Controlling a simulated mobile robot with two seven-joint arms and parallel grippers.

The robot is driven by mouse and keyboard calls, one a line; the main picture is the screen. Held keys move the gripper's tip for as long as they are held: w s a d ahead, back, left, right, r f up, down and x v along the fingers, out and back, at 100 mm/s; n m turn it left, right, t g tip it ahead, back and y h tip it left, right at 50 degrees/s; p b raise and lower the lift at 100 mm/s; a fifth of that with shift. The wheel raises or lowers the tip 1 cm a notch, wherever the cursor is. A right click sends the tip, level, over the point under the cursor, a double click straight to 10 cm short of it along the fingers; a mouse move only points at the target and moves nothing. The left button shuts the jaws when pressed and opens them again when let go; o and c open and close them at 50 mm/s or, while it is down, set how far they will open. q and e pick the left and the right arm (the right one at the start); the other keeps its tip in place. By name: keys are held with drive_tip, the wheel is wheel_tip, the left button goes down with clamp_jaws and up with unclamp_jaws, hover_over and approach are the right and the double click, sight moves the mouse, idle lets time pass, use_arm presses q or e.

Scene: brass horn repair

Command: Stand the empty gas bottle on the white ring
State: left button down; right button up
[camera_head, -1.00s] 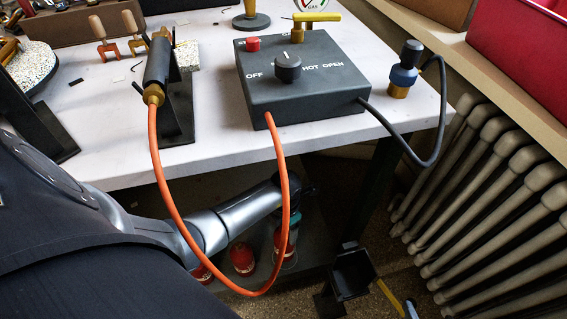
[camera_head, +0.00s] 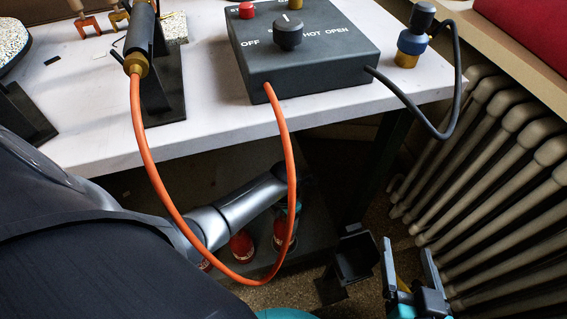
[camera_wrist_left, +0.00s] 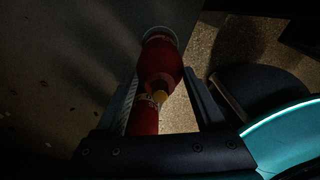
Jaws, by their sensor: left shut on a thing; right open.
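My left gripper (camera_head: 290,204) reaches under the bench, its jaws largely hidden in the head view. It is shut on a red gas bottle (camera_head: 281,232). In the left wrist view the bottle (camera_wrist_left: 160,62) lies between the fingers, its brass valve towards the camera. A pale ring (camera_wrist_left: 158,30) shows around the bottle's far end; I cannot tell whether the bottle rests on it or hangs just above. My right gripper (camera_head: 412,275) is open and empty at the lower right, beside the radiator.
An orange hose (camera_head: 178,220) loops down in front of my left arm. A black holder (camera_head: 354,255) stands right of the shelf. The bench edge (camera_head: 210,148) overhangs.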

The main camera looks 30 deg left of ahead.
use_arm(q)
drive_tip(key=shift+f, duration=0.1)
unclamp_jaws()
idle(0.4)
